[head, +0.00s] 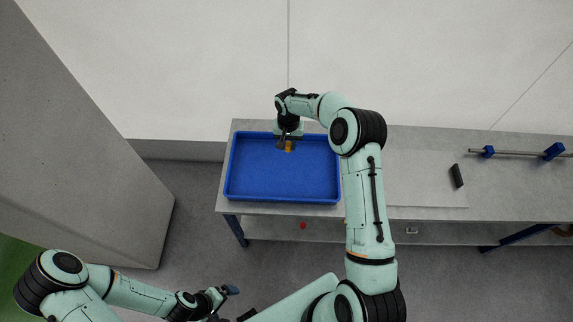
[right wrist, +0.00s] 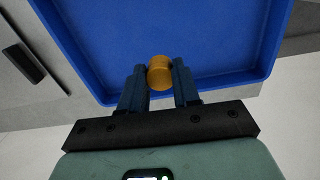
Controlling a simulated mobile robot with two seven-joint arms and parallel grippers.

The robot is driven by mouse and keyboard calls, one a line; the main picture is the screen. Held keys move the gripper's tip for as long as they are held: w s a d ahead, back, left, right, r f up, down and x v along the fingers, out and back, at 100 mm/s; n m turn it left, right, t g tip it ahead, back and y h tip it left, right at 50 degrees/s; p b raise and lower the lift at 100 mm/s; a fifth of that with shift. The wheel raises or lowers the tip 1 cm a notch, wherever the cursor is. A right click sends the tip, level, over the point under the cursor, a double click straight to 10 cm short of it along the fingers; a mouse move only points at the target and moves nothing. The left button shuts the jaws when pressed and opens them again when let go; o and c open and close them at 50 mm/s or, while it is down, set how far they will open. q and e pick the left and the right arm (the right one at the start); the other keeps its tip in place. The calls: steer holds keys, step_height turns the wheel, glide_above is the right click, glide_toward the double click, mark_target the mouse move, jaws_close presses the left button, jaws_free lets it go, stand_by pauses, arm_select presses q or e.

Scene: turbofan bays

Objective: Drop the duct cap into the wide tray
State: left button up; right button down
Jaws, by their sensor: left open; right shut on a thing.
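The duct cap (right wrist: 160,73) is a small orange-yellow round piece. My right gripper (right wrist: 160,84) is shut on it, with one dark blue finger on each side. In the head view the cap (head: 289,146) shows at the tip of my right gripper (head: 286,143), over the far part of the wide tray. The wide tray (head: 230,170) is blue, shallow and rectangular, and its visible floor is empty. It also fills the upper part of the right wrist view (right wrist: 215,30). My left gripper (head: 228,291) is open and empty, low in the head view, away from the table.
The tray stands on the left end of a grey table (head: 420,190). A dark block (head: 456,175) lies to the right on a paler area. A rod with blue supports (head: 515,153) is at the far right. A grey cabinet (head: 75,140) stands at left. A small red thing (head: 303,226) shows below the tray.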

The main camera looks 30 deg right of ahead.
arm_select(q)
steer(key=shift+s+f+b, duration=0.65)
steer(key=shift+f, duration=0.2)
arm_select(e)
steer(key=shift+f, duration=2.85)
steer(key=c, duration=0.7)
jaws_free()
steer(key=shift+c, duration=0.2)
steer(key=shift+r, duration=0.1)
step_height(320, 180, up, 13)
steer(key=shift+r, duration=0.15)
